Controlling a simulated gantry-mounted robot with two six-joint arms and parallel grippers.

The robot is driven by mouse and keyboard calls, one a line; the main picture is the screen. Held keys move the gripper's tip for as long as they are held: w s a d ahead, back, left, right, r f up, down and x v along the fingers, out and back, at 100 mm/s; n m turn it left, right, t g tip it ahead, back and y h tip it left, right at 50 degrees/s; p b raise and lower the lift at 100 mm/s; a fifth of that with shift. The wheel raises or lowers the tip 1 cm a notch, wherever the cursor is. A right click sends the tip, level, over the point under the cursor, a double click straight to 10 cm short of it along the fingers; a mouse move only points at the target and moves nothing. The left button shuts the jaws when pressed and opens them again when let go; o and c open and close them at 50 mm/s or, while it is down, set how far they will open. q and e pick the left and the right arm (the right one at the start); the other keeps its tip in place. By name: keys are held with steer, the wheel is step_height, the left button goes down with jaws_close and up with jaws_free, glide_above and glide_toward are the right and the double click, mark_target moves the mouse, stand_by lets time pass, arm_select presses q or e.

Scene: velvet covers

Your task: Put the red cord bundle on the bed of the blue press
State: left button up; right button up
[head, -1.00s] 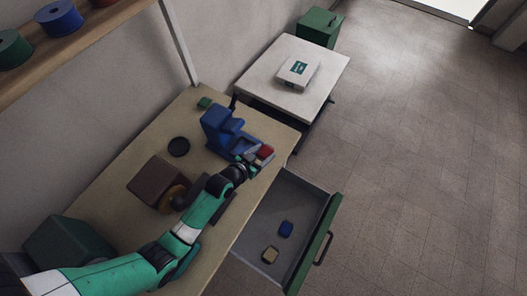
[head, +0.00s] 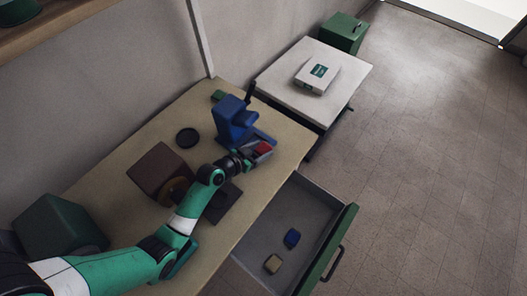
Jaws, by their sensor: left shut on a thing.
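The blue press (head: 232,118) stands on the wooden bench near its far end. Its low bed (head: 263,137) extends to the right. My left gripper (head: 254,154) is at the front of the bed, shut on the red cord bundle (head: 263,148). The bundle is small and red and shows between the fingers, at or just above the bed's near edge. I cannot tell whether it touches the bed. The fingers are partly hidden by the wrist. My right gripper is out of view.
An open drawer (head: 336,232) below the bench holds a blue bundle (head: 291,238) and a tan bundle (head: 272,264). A brown block (head: 158,170), a black round dish (head: 187,138) and a dark green box (head: 60,228) stand on the bench. A white table (head: 278,78) with a white box (head: 317,75) is beyond.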

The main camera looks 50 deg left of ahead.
arm_select(q)
steer(key=shift+f, duration=0.25)
stand_by(0.3)
steer(key=o, duration=1.5)
steer(key=shift+o, duration=0.2)
steer(key=shift+r, duration=0.15)
steer(key=shift+d+r+p, duration=0.3)
steer(key=shift+r+p, duration=0.25)
steer(key=shift+w+d+r+p, duration=0.15)
steer(key=shift+d+r+p, duration=0.45)
steer(key=shift+r+p, duration=0.45)
steer(key=shift+w+d+r+p, duration=0.1)
steer(key=shift+d+r+p, duration=0.6)
steer(key=shift+p, duration=0.5)
steer(key=shift+a, duration=0.1)
